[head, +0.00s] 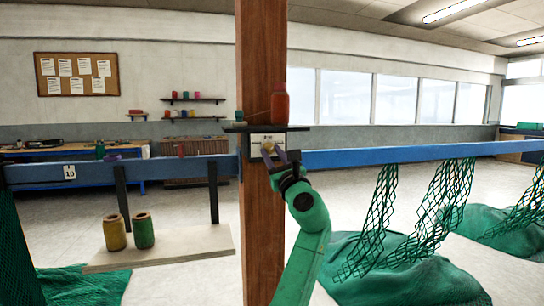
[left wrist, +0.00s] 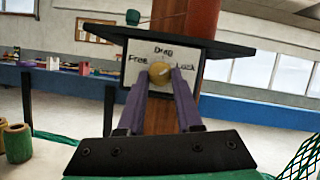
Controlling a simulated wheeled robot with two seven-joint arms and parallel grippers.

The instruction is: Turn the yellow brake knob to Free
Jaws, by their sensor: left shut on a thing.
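The yellow brake knob (left wrist: 160,72) sits on a white label plate (left wrist: 133,50) on the wooden post. The plate reads Free at left, Drag at top and Lock at right. My left gripper (left wrist: 160,80) is shut on the knob, one purple finger on each side. In the head view the knob (head: 267,148) shows small beside my left gripper (head: 273,155), in front of the post. I cannot tell which word the knob points to. My right gripper is not in view.
A dark shelf (head: 240,128) juts out just above the plate, with a red spool (head: 280,106) on it. Blue rails (head: 400,152) run to both sides of the post (head: 262,220). Green nets (head: 375,225) hang at right. A board (head: 170,256) holds two spools at left.

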